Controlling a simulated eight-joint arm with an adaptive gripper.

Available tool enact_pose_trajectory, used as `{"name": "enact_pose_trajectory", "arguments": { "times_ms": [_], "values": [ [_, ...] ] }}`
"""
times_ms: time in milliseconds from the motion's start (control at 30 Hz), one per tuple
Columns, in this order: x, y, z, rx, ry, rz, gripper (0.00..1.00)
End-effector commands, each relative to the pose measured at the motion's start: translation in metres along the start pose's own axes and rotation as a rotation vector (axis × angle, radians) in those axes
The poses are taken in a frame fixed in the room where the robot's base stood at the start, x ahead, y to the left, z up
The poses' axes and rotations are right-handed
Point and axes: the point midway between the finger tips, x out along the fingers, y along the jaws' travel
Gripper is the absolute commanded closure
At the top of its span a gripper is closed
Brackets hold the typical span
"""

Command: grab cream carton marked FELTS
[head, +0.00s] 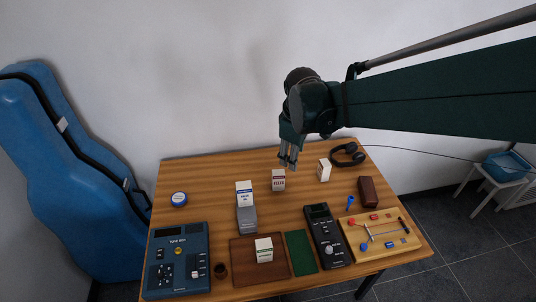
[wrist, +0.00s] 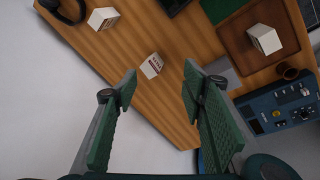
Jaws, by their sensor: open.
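The cream carton marked FELTS (head: 278,180), with a red label band, stands upright on the wooden table near its back middle. In the wrist view the carton (wrist: 151,66) lies just beyond the gap between my fingertips, its red print partly visible. My gripper (head: 288,164) points down, just above and slightly right of the carton in the head view. In the wrist view my gripper (wrist: 161,82) has its two green fingers spread wide with nothing between them.
A blue-labelled carton (head: 244,188) stands on a grey box (head: 247,219) to the left. Another white carton (head: 323,171) and headphones (head: 347,154) are to the right. A green-labelled carton (head: 264,250) sits on a brown tray (head: 244,276). Table between FELTS and the tray is clear.

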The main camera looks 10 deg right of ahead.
Motion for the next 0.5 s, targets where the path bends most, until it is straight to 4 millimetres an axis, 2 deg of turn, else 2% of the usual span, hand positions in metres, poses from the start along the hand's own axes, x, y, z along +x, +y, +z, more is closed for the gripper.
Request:
{"name": "enact_pose_trajectory", "arguments": {
  "times_ms": [500],
  "values": [
    [0.084, 0.026, -0.037, -0.255, -0.084, -0.072, 0.59]
  ]
}}
